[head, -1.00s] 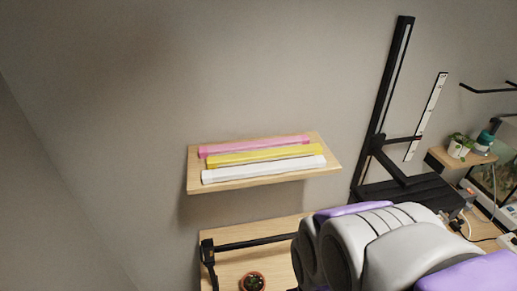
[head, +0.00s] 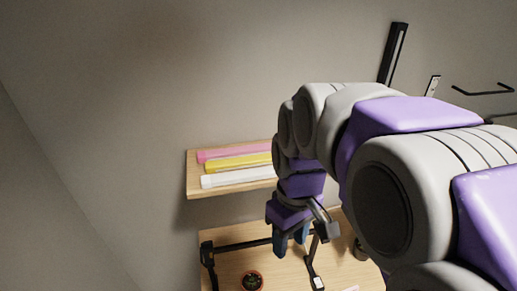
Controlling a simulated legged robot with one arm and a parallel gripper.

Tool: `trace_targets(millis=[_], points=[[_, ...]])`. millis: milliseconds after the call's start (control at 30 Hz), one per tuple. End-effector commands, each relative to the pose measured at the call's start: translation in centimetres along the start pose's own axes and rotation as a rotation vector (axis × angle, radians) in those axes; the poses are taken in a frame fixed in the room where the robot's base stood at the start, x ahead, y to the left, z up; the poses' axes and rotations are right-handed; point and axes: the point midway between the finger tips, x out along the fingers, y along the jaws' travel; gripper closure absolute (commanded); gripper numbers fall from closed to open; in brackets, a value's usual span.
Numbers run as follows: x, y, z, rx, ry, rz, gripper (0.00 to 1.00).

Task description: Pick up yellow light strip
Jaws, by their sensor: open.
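The yellow light strip (head: 236,161) lies on a wooden wall shelf (head: 193,185) in the head view. It lies between a pink strip (head: 225,153) behind it and a white strip (head: 232,180) in front. My arm hides the right ends of all three strips and the right part of the shelf. My gripper (head: 292,243) is open, below and to the right of the shelf, above the lower wooden surface, with its fingers pointing down. It appears empty and apart from the strips.
Below the shelf is a wooden surface (head: 225,270) with a small potted plant (head: 252,281) and a black bar frame (head: 240,245). A black upright post (head: 394,50) stands at the upper right. The wall left of the shelf is clear.

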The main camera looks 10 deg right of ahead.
Motion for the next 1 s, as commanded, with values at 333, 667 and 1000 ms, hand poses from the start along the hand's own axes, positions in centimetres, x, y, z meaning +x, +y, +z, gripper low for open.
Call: trace_targets(millis=[333, 667, 1000], points=[[-7.4, 3.6, -7.8, -0.306, 0.047, -0.014, 0.53], [-12.7, 7.3, -14.2, -0.6, 0.093, -0.01, 0.53], [-16.8, 11.3, -19.7, -0.906, 0.134, 0.014, 0.53]])
